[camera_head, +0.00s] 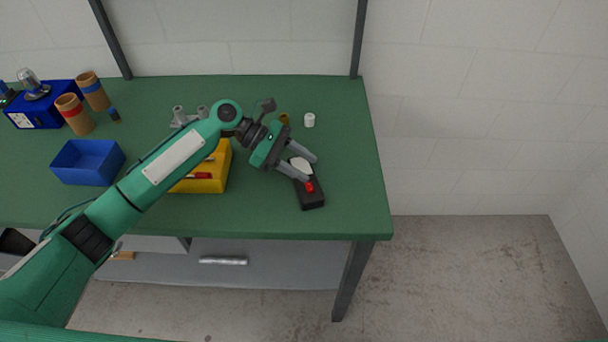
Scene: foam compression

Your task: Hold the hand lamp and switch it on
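The hand lamp (311,197) is a black box with a red button and a pale round lens at its far end. It lies on the green table (352,150) near the right front part. My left gripper (311,168) reaches in from the left, with its two grey fingers spread apart. The fingers are over or beside the lens end of the lamp; I cannot tell whether they touch it. One finger partly hides the lamp's upper part. My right gripper is not in view.
A yellow bin (222,178) with tools stands left of the lamp, partly under my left arm. A blue bin (88,163), cardboard tubes (75,114) and a blue box (37,112) are further left. A white cylinder (309,120) stands behind the gripper. The table's right side is clear.

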